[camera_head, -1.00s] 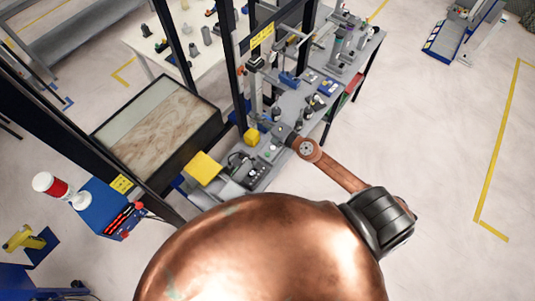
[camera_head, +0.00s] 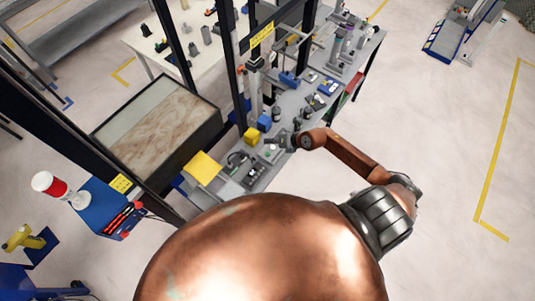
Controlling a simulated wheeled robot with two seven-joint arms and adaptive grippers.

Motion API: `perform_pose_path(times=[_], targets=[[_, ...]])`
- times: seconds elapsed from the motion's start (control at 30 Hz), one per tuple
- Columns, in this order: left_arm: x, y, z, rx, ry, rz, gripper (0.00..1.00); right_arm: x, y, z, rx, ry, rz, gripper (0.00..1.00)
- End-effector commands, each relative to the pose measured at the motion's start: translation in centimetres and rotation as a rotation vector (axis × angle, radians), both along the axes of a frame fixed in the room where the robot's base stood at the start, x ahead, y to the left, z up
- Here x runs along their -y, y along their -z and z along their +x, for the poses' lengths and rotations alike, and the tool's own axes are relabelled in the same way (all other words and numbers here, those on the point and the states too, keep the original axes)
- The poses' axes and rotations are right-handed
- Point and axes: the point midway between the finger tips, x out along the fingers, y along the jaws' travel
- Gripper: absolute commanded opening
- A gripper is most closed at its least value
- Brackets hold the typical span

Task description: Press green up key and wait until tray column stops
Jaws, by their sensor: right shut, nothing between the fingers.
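My right gripper (camera_head: 284,140) is above the near part of the grey workbench (camera_head: 290,104), at the end of my copper-coloured arm. It is shut and looks empty. A small dark control box (camera_head: 270,153) with pale spots lies just below and left of the gripper. The green up key is too small to pick out, and I cannot tell whether the fingertips touch anything. A grey upright column (camera_head: 256,92) stands at the bench's left side; I cannot tell whether it is the tray column. My left gripper is not in view.
A yellow block (camera_head: 251,137) and a blue block (camera_head: 264,123) sit left of the gripper. A yellow plate (camera_head: 203,167) and a black-framed panel (camera_head: 160,125) lie further left. Dark posts rise beside the bench.

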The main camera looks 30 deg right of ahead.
Motion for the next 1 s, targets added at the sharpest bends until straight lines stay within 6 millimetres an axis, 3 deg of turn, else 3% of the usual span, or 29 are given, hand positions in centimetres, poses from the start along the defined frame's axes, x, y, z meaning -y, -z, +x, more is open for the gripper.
perform_pose_path(times=[0.57,0.8,1.0], targets=[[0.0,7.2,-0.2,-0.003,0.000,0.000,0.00,-0.1,6.7,-0.1,-0.001,0.000,0.002,0.00],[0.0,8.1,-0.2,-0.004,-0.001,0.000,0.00,0.0,8.4,0.0,0.001,0.000,0.001,0.00],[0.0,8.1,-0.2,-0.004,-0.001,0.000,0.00,-0.1,8.5,0.0,0.001,0.000,0.001,0.00]])
